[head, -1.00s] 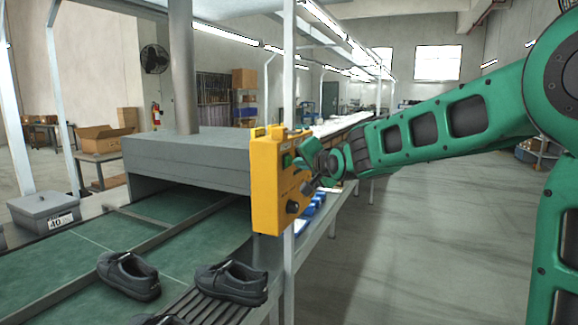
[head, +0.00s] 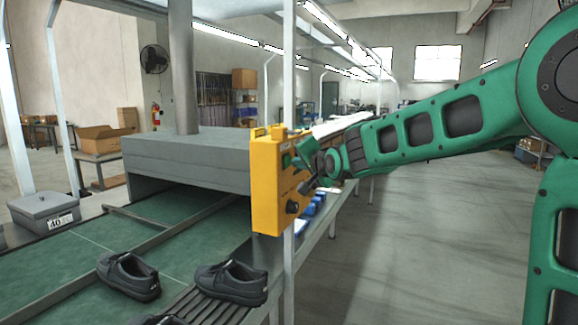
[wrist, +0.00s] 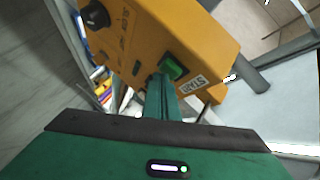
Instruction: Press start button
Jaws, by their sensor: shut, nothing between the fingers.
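The yellow control box (head: 265,185) hangs on a white post beside the conveyor. Its green button (head: 286,160) faces right, and in the wrist view the green button (wrist: 174,66) sits beside a white START label (wrist: 193,85). My gripper (head: 302,148) is in front of the box face. In the wrist view my gripper (wrist: 156,80) is shut and empty, its green fingertips just left of and below the button. Whether they touch the box or the button I cannot tell. The button's lower left edge is close to the fingertips.
A dark knob (head: 292,207) is low on the box face; it also shows in the wrist view (wrist: 96,15). Black shoes (head: 230,283) lie on the line left of the box. A grey lidded box (head: 44,212) stands far left. The floor at right is clear.

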